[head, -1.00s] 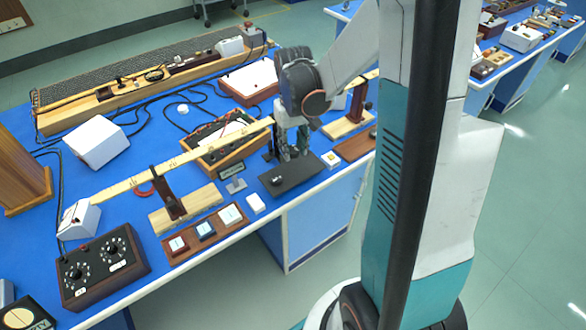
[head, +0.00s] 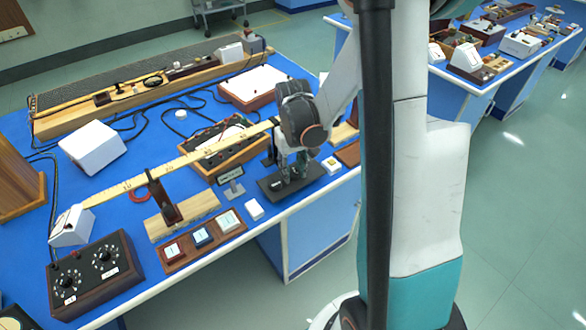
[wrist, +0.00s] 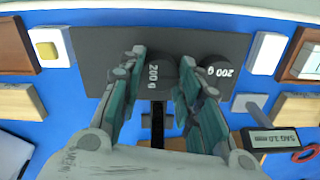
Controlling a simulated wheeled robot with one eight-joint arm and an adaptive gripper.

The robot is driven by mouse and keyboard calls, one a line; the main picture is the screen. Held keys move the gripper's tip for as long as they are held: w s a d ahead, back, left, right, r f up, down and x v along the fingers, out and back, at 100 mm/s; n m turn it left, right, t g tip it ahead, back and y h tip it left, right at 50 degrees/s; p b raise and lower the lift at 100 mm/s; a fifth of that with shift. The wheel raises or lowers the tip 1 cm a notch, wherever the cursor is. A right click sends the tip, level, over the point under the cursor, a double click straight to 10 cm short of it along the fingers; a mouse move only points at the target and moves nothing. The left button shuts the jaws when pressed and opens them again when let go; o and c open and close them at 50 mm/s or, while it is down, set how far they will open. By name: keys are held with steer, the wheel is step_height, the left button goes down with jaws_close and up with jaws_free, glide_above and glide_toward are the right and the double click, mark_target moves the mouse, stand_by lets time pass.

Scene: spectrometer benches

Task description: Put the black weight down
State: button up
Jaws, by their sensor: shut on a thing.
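My gripper (wrist: 161,62) is shut on a black weight (wrist: 158,77) marked "200 g" in the wrist view. It holds the weight over or on a flat dark plate (wrist: 110,41); I cannot tell whether the weight touches it. A second black "200 g" weight (wrist: 214,66) stands on the plate just right of the gripper. In the head view my gripper (head: 292,174) is low at the dark plate (head: 312,177) near the bench's front edge. The second weight (head: 277,184) shows at its left there, and the fingers mostly hide the held one.
A small sign on a stand (head: 231,177) and a white block (head: 254,209) sit left of the plate. A balance beam (head: 190,157) reaches across the bench toward my wrist. A small yellow-and-white block (head: 331,165) stands right of the plate.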

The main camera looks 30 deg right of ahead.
mark_target(293, 172)
steer(key=o, duration=0.9)
steer(key=shift+f, duration=0.1)
step_height(293, 172, up, 12)
steer(key=p, duration=0.4)
steer(key=shift+r, duration=0.2)
